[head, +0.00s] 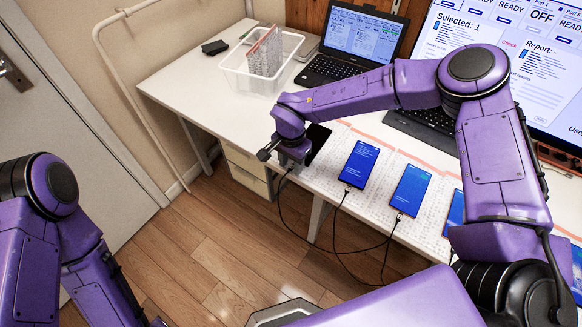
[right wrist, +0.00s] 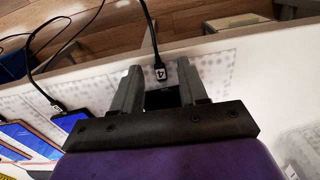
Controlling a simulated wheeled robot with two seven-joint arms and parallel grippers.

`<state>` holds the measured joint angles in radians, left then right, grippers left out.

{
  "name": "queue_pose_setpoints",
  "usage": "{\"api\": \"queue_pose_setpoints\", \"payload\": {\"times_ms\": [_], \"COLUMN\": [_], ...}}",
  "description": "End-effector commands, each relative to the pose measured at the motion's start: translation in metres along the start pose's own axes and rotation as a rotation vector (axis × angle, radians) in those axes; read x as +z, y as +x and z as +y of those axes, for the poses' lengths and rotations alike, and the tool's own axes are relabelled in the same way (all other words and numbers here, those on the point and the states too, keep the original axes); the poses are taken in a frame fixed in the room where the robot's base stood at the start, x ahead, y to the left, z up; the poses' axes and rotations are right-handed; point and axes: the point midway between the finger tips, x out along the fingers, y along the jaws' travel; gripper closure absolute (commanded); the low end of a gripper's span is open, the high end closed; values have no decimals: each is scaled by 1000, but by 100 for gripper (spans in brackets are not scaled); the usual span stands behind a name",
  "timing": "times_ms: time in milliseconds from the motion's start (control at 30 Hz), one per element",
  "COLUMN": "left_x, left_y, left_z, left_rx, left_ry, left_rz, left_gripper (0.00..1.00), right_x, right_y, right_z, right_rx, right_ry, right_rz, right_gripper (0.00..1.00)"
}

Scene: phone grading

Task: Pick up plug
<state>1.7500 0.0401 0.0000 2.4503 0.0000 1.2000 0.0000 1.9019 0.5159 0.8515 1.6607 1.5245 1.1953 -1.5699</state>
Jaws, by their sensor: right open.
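The black plug (right wrist: 160,74) with a small white label sits at the edge of the table in the right wrist view, on a black cable. It is at the end of a dark phone (right wrist: 162,98), which shows partly between my fingers; the head view shows this phone (head: 318,140) too. My right gripper (right wrist: 160,66) is open, with one finger on each side of the plug and gaps between. In the head view my right gripper (head: 283,158) is at the table's front edge and hides the plug. My left arm is at the lower left; its gripper is not visible.
Phones with blue screens (head: 360,164) (head: 411,190) lie in a row to the right on the white table (head: 200,88), with cables hanging down. A white bin (head: 236,78), a laptop (head: 354,45) and a large monitor (head: 500,70) stand behind. The table's left end is mostly clear.

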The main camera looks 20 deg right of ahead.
Motion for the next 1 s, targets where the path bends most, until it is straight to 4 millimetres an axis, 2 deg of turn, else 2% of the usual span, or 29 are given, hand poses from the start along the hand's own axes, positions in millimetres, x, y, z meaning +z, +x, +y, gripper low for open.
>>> {"api": "queue_pose_setpoints", "payload": {"times_ms": [500,567,633,667,1000], "left_x": [-1,-1,-1,-1,-1], "left_y": [-3,-3,-3,-3,-2], "left_z": [0,0,0,0,0], "left_rx": [0,0,0,0,0], "left_ry": [0,0,0,0,0], "left_rz": [0,0,0,0,0], "left_gripper": [100,100,100,100,100], "right_x": [0,0,0,0,0], "right_y": [4,4,4,4,4], "right_z": [0,0,0,0,0], "right_rx": [0,0,0,0,0], "right_ry": [0,0,0,0,0], "right_rz": [0,0,0,0,0], "right_gripper": [57,73,96,100,100]}}
